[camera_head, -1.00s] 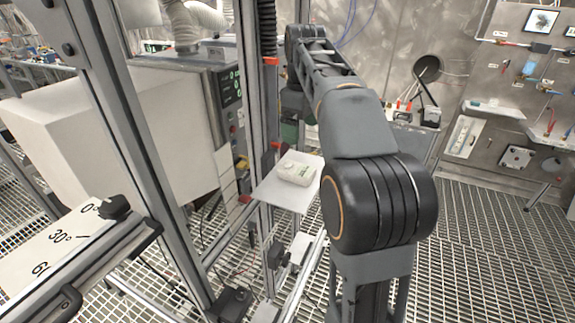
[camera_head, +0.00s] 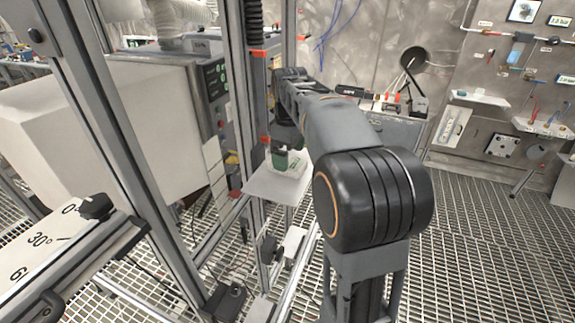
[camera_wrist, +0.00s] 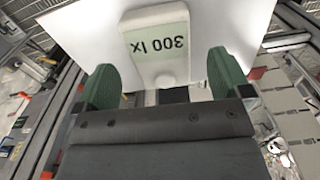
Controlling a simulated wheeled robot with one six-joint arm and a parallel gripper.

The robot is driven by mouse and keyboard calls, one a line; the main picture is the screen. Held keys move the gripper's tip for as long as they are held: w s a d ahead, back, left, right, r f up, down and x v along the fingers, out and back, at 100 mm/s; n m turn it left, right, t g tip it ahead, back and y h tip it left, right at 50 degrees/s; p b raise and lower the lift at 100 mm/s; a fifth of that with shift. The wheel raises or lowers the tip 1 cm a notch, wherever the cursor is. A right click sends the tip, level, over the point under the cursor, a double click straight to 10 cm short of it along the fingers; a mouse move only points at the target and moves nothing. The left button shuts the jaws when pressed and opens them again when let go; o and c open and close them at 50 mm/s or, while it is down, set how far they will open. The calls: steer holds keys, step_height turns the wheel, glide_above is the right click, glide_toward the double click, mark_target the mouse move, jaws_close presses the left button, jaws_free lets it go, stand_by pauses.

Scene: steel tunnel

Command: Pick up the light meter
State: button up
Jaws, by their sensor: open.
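The light meter (camera_wrist: 158,48) is a cream-white box with a green display reading 300 lx, upside down in the wrist view. It lies on a white plate (camera_wrist: 90,35). In the head view the meter (camera_head: 297,163) is partly hidden by my gripper, on the small white shelf plate (camera_head: 270,187). My gripper (camera_wrist: 165,80) has two green fingers, open, one on each side of the near end of the meter. Nothing is held. In the head view my gripper (camera_head: 281,158) is over the plate; whether the fingers touch the meter cannot be told.
Upright metal frame posts (camera_head: 258,110) stand just left of the plate. A grey cabinet with a control panel (camera_head: 216,85) is behind them. A workbench (camera_head: 400,120) stands behind my arm. Grating floor (camera_head: 480,240) is open on the right.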

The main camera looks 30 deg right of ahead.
steer(key=shift+f, duration=1.25)
steer(key=c, duration=1)
steer(key=shift+c, duration=0.3)
steer(key=shift+r, duration=0.1)
